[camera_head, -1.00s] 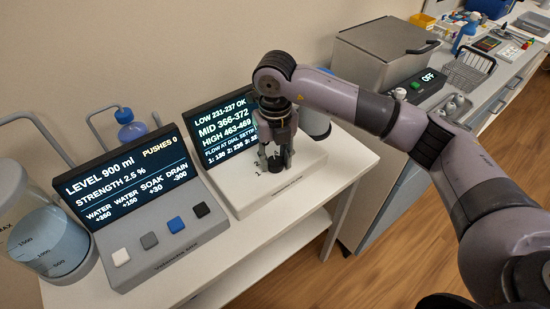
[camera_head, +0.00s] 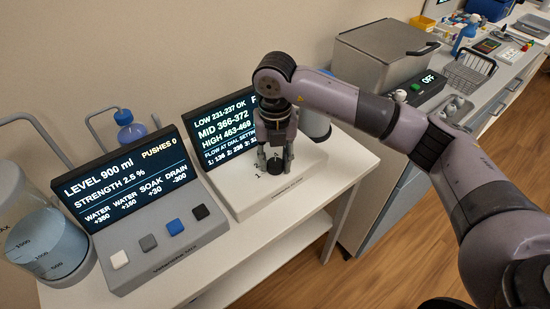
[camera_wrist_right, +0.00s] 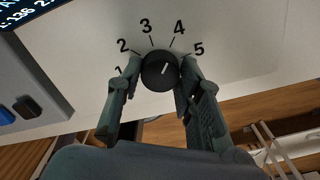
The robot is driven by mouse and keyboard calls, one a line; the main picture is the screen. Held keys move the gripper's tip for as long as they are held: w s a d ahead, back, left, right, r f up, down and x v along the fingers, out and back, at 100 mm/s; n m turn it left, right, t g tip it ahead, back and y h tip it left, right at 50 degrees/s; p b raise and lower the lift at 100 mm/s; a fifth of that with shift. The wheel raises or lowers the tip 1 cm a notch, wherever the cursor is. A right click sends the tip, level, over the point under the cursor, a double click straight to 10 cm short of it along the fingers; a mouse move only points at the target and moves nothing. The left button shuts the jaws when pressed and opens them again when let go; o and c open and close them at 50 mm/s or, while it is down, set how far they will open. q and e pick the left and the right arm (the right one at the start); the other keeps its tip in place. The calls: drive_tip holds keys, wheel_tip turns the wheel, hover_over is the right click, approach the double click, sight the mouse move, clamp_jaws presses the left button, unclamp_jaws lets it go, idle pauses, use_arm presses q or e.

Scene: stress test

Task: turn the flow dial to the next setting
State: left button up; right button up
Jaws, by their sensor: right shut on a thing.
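The flow dial (camera_wrist_right: 160,70) is a round black knob with a white line, on a pale panel with the numbers 1 to 5 around it. The line slants up and right in the right wrist view, roughly toward 4. My right gripper (camera_wrist_right: 157,75) has one finger on each side of the dial and is shut on it. In the head view my right gripper (camera_head: 275,165) points down over the dial's base (camera_head: 250,207). The dark flow screen (camera_head: 220,130) behind it reads LOW 231-237 OK, MID 366-372, HIGH 463-469; the arm covers its right part. My left gripper is out of view.
Left of the dial stands a console (camera_head: 140,215) reading LEVEL 900 ml, PUSHES 0, with several coloured buttons. A tank of liquid (camera_head: 50,245) is at far left. A metal box (camera_head: 380,58) and a wire basket (camera_head: 468,75) stand on the right-hand counter.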

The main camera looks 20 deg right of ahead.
sight(275, 163)
drive_tip(key=o, duration=1.2)
drive_tip(key=shift+r, duration=0.1)
wheel_tip(275, 163, up, 12)
drive_tip(key=shift+f, duration=0.1)
